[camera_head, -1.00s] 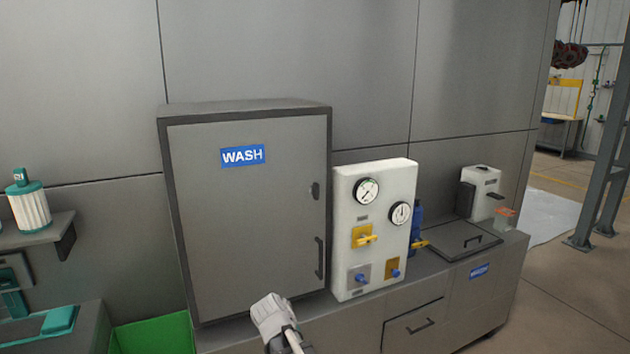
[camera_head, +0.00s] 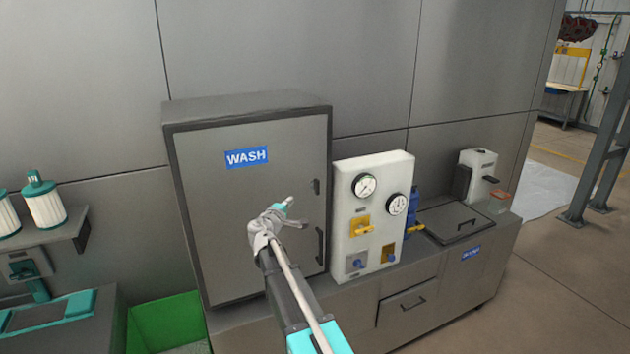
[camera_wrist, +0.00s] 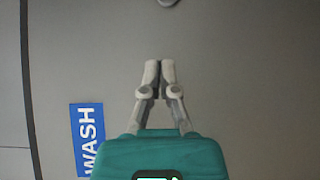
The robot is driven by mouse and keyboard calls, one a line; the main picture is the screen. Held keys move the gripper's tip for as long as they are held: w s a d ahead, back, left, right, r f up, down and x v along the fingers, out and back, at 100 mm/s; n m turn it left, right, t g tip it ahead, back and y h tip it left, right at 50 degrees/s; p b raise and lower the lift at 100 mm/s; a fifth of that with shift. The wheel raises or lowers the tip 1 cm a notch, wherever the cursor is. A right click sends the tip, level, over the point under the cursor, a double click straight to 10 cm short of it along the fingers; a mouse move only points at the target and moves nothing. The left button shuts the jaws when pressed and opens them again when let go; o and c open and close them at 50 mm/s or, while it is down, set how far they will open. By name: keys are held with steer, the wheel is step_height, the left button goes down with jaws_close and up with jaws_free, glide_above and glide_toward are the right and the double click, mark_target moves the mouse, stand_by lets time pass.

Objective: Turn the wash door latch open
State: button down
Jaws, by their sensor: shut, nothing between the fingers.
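The wash door (camera_head: 250,225) is a shut grey panel with a blue WASH label. Its latch (camera_head: 316,187) is a small dark piece on the door's right side, above the dark bar handle (camera_head: 320,245). My gripper (camera_head: 291,200) is in front of the door, to the left of the latch and slightly below it in the head view. In the wrist view my gripper (camera_wrist: 160,72) has its two grey fingers together with nothing between them. A rounded grey part, likely the latch (camera_wrist: 168,2), is cut off at the top edge there, apart from the fingertips.
A white gauge panel (camera_head: 345,225) with yellow and blue valves stands just right of the door. A blue bottle (camera_head: 411,212) is behind it. A green bin (camera_head: 165,320) is at lower left. The door face around my gripper is clear.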

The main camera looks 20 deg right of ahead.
mark_target(314, 182)
steer(key=shift+w+r, duration=0.1)
steer(key=shift+w, duration=0.1)
stand_by(0.3)
steer(key=x, duration=0.9)
steer(key=shift+w+d, duration=0.1)
steer(key=d, duration=0.3)
steer(key=shift+w, duration=0.2)
steer(key=shift+d, duration=0.75)
